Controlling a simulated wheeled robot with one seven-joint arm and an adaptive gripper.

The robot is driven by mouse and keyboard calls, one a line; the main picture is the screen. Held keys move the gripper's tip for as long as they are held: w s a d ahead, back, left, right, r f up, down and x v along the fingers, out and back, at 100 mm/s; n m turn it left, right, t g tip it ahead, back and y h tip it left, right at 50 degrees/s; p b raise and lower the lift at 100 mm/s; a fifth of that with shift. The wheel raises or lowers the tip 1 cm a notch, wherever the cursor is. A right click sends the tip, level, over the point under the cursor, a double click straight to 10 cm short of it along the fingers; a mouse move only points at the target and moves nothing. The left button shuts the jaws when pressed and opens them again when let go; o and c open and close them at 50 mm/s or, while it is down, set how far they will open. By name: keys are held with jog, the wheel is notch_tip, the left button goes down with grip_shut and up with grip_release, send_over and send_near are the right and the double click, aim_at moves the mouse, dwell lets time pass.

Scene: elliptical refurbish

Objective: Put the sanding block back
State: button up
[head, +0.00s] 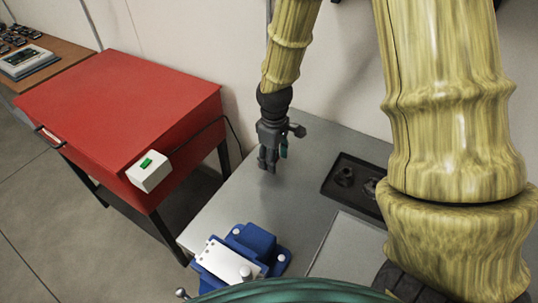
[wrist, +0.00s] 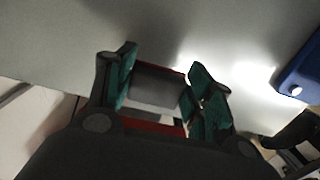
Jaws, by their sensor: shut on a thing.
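My gripper (head: 268,158) points down above the grey metal tabletop, near its back left part in the head view. In the wrist view, its green-padded fingers (wrist: 160,72) are shut on a grey block with dark red edges, the sanding block (wrist: 157,88). The block sits between the two pads, and the tabletop lies beyond it. In the head view the block is hidden or too small to make out.
A blue vise-like fixture (head: 262,243) with a white plate stands at the table's front left. A dark tray (head: 331,188) with round parts lies to the right. A red cabinet (head: 115,100) with a white switch box (head: 148,176) stands left. The tabletop (head: 225,200) between is bare.

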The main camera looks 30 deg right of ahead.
jog(key=w, duration=0.3)
jog(key=shift+w+d+f+p, duration=0.1)
jog(key=shift+d+f+p, duration=0.1)
jog(key=shift+p, duration=0.1)
jog(key=shift+f+p, duration=0.7)
jog(key=shift+f, duration=1.05)
jog(key=o, duration=1)
jog(key=shift+f, duration=0.1)
jog(key=shift+r+b, duration=1.55)
jog(key=shift+r, duration=4.6)
